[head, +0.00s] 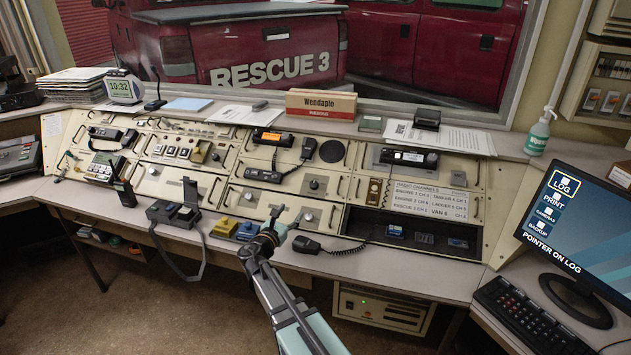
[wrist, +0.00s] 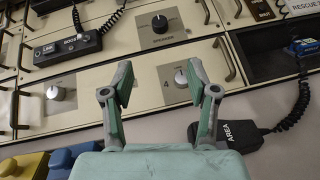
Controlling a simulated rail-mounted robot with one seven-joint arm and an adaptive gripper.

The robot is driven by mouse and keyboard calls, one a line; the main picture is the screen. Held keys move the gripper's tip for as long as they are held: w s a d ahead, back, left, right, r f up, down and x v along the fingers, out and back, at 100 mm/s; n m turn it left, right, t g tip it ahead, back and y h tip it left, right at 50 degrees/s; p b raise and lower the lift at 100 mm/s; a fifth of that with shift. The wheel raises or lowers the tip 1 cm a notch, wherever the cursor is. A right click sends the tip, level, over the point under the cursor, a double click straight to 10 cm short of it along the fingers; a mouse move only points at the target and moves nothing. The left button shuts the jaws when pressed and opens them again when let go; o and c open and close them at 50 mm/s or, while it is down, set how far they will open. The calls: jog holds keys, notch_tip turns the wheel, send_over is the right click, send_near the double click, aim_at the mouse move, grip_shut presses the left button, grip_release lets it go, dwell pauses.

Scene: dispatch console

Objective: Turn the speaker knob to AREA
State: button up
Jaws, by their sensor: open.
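In the wrist view, the speaker knob (wrist: 160,23) is a dark round knob on a silver-grey plate at top centre. The word SPEAKER stands below it. Its position marks are too small to read, so I cannot tell where it points. In the head view the knob (head: 313,184) is small, on the upper panel right of centre. My gripper (wrist: 159,80) is open and empty, its fingers apart, lower than the speaker knob in the picture. In the head view my gripper (head: 274,222) is over the console's front edge.
A black hand microphone (wrist: 240,131) marked AREA, with a coiled cord, lies beside my right finger. Another pale knob (wrist: 57,93) is at left. Blue and yellow blocks (wrist: 72,158) are at lower left. Metal handles (wrist: 226,60) stand out from the panels.

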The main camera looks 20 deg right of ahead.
aim_at(313, 184)
jog(key=p+x, duration=0.3)
jog(key=x, duration=1.4)
jog(key=shift+w+d+r+p, duration=0.1)
jog(key=shift+w+p, duration=0.05)
jog(key=shift+p, duration=0.15)
grip_shut()
